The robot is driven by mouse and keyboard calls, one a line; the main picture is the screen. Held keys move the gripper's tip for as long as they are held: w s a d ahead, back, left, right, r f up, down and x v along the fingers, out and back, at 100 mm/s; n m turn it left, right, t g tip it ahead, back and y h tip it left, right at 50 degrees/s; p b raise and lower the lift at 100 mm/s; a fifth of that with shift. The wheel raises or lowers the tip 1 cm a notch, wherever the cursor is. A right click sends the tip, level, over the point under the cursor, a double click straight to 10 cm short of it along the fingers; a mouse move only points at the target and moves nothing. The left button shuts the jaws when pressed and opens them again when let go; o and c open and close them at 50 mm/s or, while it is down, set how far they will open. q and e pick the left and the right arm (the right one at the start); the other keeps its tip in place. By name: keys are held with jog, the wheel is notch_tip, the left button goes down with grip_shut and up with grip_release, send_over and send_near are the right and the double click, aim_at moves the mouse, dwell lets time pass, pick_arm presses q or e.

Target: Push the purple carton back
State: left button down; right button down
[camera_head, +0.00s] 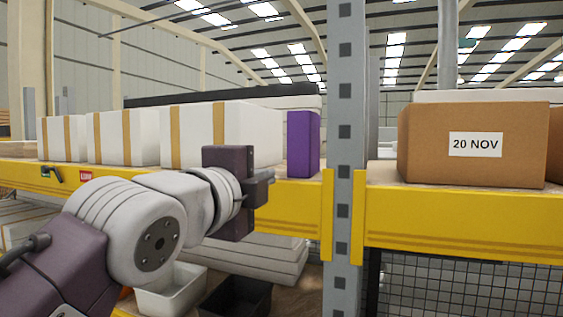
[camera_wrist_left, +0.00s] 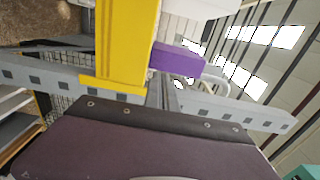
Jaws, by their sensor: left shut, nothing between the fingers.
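The purple carton (camera_head: 303,144) stands upright on the yellow-edged shelf (camera_head: 290,206), between a white box and the grey rack post. It also shows in the left wrist view (camera_wrist_left: 178,60), past the yellow beam. My left gripper (camera_head: 265,183) is shut and empty, in front of the shelf edge, to the left of and nearer than the carton. It appears apart from the carton. My right gripper is not in view.
White boxes with tan bands (camera_head: 127,134) line the shelf to the left. The grey post (camera_head: 344,120) rises just right of the carton. A brown box labelled "20 NOV" (camera_head: 470,165) sits right of the post. Grey and black bins (camera_head: 172,290) lie below.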

aim_at(294, 167)
pick_arm(q)
jog(key=p+x, duration=0.6)
jog(key=x, duration=0.6)
jog(key=shift+w+d, duration=0.15)
jog(key=shift+w, duration=0.2)
jog(key=shift+w+p, duration=0.3)
jog(key=shift+d, duration=0.1)
